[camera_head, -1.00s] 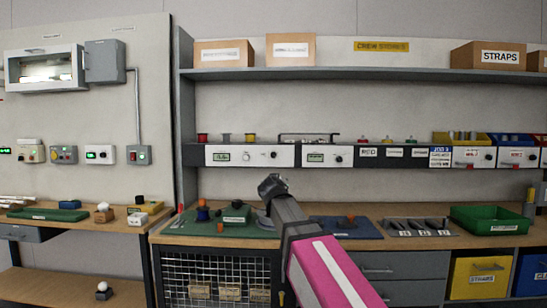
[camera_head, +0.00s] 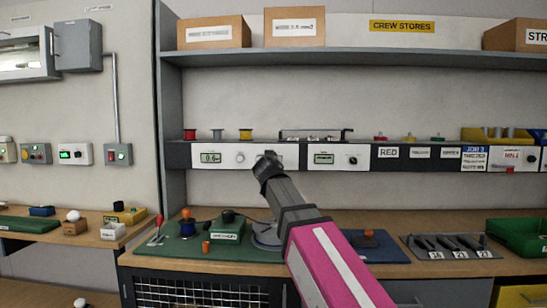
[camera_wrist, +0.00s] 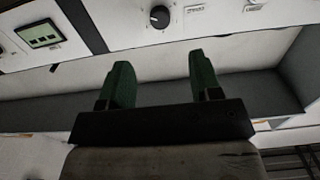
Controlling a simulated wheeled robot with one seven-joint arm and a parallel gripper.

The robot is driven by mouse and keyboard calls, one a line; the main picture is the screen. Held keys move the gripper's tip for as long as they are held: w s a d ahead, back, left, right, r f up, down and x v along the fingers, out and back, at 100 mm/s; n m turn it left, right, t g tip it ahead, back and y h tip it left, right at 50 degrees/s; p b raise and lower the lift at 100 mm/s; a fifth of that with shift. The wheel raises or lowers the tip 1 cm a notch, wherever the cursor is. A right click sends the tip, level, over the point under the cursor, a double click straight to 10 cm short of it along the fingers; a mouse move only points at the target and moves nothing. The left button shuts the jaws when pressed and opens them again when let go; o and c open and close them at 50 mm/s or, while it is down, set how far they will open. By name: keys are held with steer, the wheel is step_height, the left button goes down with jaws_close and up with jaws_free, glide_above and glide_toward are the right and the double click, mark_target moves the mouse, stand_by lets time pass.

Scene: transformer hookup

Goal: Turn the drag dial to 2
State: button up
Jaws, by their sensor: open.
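The shelf-front panels hold a left unit with a lit display (camera_head: 210,158) and a pale knob (camera_head: 240,158), and a right unit with a display (camera_head: 324,158) and a black knob (camera_head: 352,160). I cannot tell which knob is the drag dial. My gripper (camera_head: 268,158) is raised in front of the left unit and hides part of its right side. In the wrist view, my gripper (camera_wrist: 158,75) has two green fingers spread apart with nothing between them. A black dial (camera_wrist: 160,17) on a white panel lies beyond the fingertips, apart from them. A display (camera_wrist: 42,35) is at upper left.
Spools (camera_head: 217,134) and a rack (camera_head: 316,134) stand above the panels. A green mat (camera_head: 180,252) with a reel and small parts lies on the bench below. A blue mat (camera_head: 385,250) and a tool tray (camera_head: 450,247) lie to the right.

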steer(key=w, duration=1)
steer(key=shift+w+d, duration=0.2)
steer(key=shift+w, duration=0.2)
steer(key=c, duration=0.9)
